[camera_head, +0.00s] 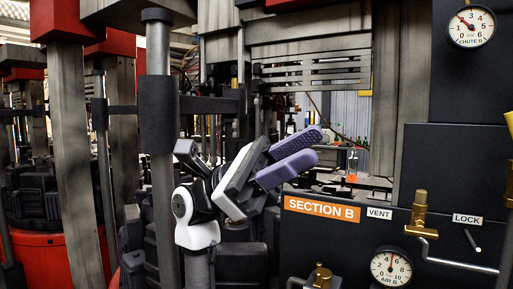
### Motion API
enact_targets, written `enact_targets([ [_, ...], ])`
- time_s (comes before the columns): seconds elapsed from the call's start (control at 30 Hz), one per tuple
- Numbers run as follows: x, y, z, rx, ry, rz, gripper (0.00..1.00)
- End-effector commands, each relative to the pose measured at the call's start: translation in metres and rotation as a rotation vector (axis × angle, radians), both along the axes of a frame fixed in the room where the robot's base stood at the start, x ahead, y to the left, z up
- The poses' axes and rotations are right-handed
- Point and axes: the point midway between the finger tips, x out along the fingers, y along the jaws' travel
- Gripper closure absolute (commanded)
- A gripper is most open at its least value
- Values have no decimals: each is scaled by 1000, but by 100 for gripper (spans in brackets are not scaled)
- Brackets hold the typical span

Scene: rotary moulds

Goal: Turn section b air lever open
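The dark panel (330,240) at the lower right carries an orange SECTION B label (321,209). A round AIR B gauge (391,268) sits low on it, its needle pointing nearly straight up. A brass fitting (321,276) stands left of this gauge, cut by the bottom edge. Another brass fitting (421,215) with a silver pipe stands right of the VENT label. No lever is legibly labelled as air, so I cannot tell which it is. My gripper (319,143), with purple fingers, is above and left of the SECTION B label. Its fingers are apart and appear empty.
A small pale LOCK lever (473,240) sits at the right under its label. A CHUTE B gauge (470,26) is at the top right. A yellow part (509,122) shows at the right edge. Grey posts (160,150) and machinery crowd the left.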

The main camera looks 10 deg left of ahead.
Motion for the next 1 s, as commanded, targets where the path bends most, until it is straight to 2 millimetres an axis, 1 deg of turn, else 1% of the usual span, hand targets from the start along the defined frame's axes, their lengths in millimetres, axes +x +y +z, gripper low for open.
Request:
enact_targets([
  [0.03,-5,8,1,-30,15,-12,65],
  [0.1,-12,17,3,-67,34,-28,65],
  [0.3,-25,35,5,-139,74,-63,65],
  [0.47,-29,41,6,-159,83,-73,65],
  [0.7,-30,41,6,-160,84,-74,65],
  [0.93,-30,41,6,-160,84,-74,95],
  [0.97,-30,41,6,-160,84,-74,99],
  [1.0,-29,40,6,-159,83,-71,100],
])
